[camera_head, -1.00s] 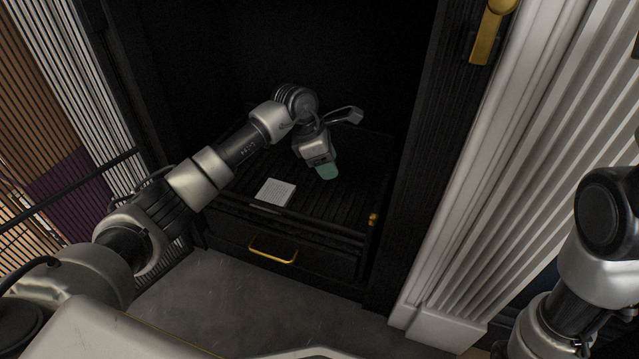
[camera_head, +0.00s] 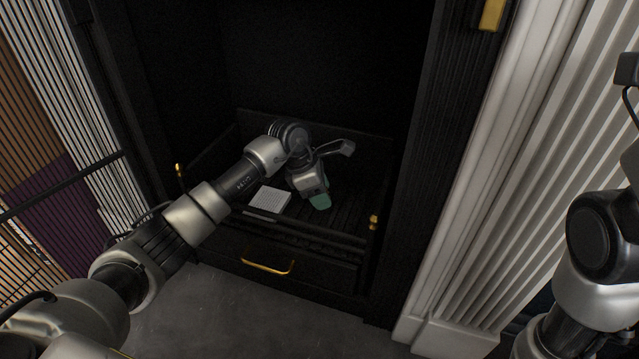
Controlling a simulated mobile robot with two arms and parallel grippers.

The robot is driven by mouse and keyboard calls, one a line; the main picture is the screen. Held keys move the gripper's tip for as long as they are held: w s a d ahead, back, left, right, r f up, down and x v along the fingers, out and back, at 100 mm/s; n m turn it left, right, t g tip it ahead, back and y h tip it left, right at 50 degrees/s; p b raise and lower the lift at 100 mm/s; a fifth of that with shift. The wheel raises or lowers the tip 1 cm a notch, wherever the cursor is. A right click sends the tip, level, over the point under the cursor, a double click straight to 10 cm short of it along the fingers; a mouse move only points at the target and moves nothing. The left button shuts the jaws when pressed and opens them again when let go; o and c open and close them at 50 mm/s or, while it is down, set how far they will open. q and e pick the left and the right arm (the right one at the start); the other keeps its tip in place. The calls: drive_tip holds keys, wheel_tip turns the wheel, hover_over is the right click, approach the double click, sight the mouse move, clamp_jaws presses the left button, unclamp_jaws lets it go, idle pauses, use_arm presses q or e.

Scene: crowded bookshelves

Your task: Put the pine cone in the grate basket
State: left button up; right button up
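No pine cone can be made out in the head view. The grate basket looks to be the black slatted tray (camera_head: 340,220) inside the dark opening, with a low front rail and a brass handle below. My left arm reaches into the opening, and its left gripper (camera_head: 318,199) points down over the slatted floor. A dull green piece shows at its tip; I cannot tell whether it is part of the gripper or something held. The fingers are not clear. My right arm stands at the right edge, with its gripper out of view.
A white flat block (camera_head: 270,199) lies on the slats left of my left gripper. A brass handle (camera_head: 268,267) is on the front panel. Dark side walls enclose the opening; a white fluted column (camera_head: 520,190) stands to the right. Grey floor (camera_head: 220,310) in front is clear.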

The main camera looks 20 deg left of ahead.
use_arm(q)
drive_tip(key=o, duration=0.4)
drive_tip(key=shift+c, duration=0.2)
drive_tip(key=shift+r, duration=0.1)
drive_tip(key=shift+r, duration=0.35)
drive_tip(key=p+v, duration=0.7)
drive_tip(key=v, duration=0.4)
drive_tip(key=shift+r+p, duration=0.25)
drive_tip(key=shift+p, duration=0.15)
drive_tip(key=shift+s+a, duration=0.1)
drive_tip(key=shift+s, duration=0.05)
